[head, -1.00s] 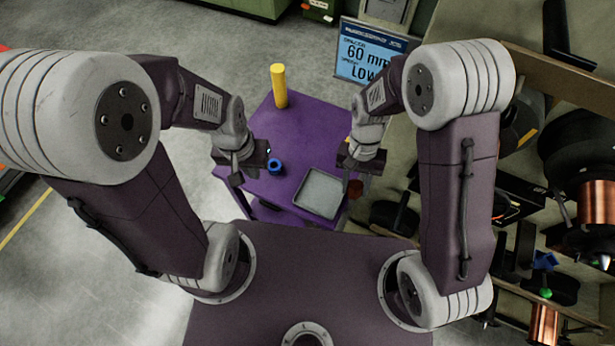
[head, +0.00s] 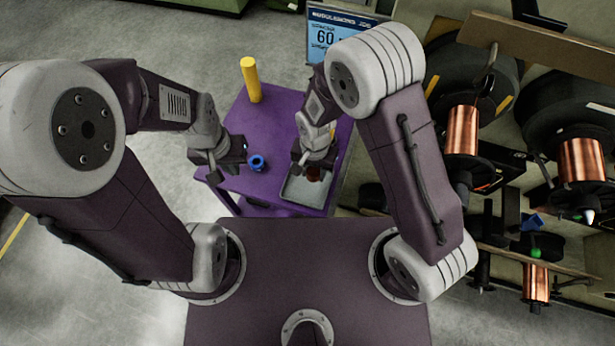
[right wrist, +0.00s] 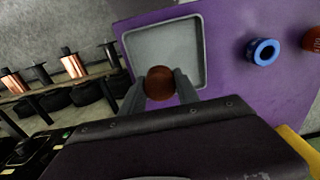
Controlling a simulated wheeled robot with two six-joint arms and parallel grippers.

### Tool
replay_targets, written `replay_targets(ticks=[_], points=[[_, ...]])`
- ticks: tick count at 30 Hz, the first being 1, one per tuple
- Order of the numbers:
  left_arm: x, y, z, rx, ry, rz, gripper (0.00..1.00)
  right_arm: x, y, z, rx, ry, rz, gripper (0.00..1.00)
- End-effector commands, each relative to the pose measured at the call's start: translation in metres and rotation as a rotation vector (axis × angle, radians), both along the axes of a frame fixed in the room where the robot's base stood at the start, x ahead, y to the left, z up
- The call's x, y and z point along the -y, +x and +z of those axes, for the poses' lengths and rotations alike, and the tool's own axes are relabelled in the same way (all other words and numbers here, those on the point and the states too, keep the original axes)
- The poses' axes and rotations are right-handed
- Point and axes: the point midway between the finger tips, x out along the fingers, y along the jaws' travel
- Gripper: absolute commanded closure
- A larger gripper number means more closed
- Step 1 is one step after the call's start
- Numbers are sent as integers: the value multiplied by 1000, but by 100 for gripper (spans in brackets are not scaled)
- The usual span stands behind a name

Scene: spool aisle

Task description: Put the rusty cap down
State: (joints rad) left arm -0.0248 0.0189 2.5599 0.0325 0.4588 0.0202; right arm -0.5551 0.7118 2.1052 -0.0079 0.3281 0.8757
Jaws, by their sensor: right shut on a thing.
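The rusty cap (right wrist: 159,83) is a round, reddish-brown piece held between the two fingers of my right gripper (right wrist: 160,88). In the head view the cap (head: 314,173) shows just below my right gripper (head: 315,167), over the grey tray (head: 293,189). In the right wrist view the cap overlaps the near edge of the tray (right wrist: 202,45); I cannot tell whether it touches the tray. The tray looks otherwise empty. My left gripper (head: 214,166) hangs over the table's left side, near a blue ring; its fingers are too small to judge.
The purple table (head: 265,120) carries a blue ring (head: 256,162) and a yellow cylinder (head: 251,80). A reddish-orange object (right wrist: 312,40) shows at the right wrist view's edge. Shelves with copper spools (head: 462,145) stand at the right. A blue sign (head: 335,35) stands behind.

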Motion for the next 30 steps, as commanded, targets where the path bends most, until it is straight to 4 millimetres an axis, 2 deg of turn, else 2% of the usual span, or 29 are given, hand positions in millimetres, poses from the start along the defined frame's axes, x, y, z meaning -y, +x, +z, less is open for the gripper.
replay_targets(ticks=[3, 8, 15, 25, 26, 27, 28, 30], points=[[0, 0, 4, 0, 0, 0, 100, -15, -1, -8, 0, 0, 0, 100], [0, 0, 5, 0, 0, 0, 100, -18, -1, -13, 0, 0, -1, 100], [0, 0, 13, 0, 0, 0, 100, -18, -1, -48, 0, -1, -2, 100], [0, 0, 10, 0, 0, 0, 100, -17, -1, -54, 1, 0, -1, 100], [0, 0, 10, 0, 0, 0, 100, -18, -1, -53, 1, 0, -1, 57], [0, 0, 11, 0, 0, 0, 100, -18, -1, -53, 1, 0, -1, 46], [0, 0, 11, 0, 0, 0, 100, -18, -1, -53, 1, 0, -1, 41], [0, 0, 11, 0, 0, 0, 100, -18, -1, -53, 1, 0, -1, 41]])
